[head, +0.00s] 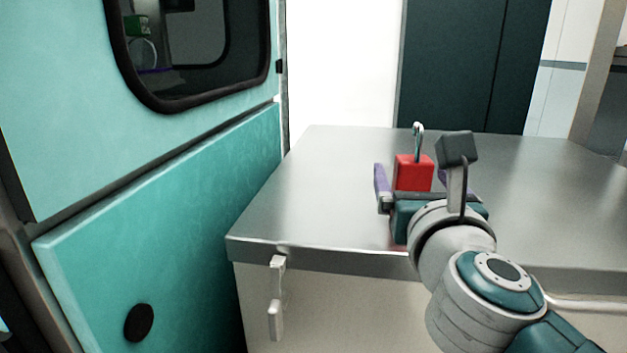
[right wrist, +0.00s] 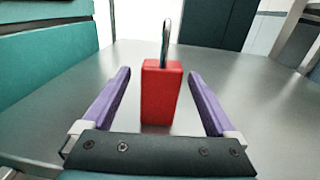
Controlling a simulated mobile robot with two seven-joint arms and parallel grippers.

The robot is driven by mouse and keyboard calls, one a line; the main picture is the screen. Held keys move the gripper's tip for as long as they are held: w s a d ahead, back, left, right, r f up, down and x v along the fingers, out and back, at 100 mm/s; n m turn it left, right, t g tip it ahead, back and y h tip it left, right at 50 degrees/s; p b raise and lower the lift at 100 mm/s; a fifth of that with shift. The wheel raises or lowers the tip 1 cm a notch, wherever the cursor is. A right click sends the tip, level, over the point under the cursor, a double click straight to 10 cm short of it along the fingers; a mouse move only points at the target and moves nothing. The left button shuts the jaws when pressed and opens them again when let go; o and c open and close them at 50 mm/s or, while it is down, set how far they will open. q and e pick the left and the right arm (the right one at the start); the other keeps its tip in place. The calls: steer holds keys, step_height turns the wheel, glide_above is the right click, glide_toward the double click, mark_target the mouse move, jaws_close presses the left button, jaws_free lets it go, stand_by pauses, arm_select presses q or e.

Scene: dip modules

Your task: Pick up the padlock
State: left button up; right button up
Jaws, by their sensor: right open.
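The padlock (head: 413,172) has a red block body and a thin metal shackle on top. It stands upright on the metal table. In the right wrist view the padlock (right wrist: 161,92) is centred between the two purple fingers, with a gap on each side. My right gripper (head: 410,180) is open around it; in the right wrist view the gripper (right wrist: 160,100) holds nothing. In the head view my wrist hides the lower part of the padlock and most of the right finger. My left gripper is not in view.
The metal table (head: 325,180) is otherwise clear around the padlock. A teal panel with a dark window (head: 195,45) stands close on the left. A latch (head: 276,295) hangs on the table's front side. A dark door (head: 465,60) is behind the table.

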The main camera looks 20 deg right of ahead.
steer(key=shift+w+d, duration=0.35)
steer(key=shift+w, duration=0.25)
jaws_close()
stand_by(0.3)
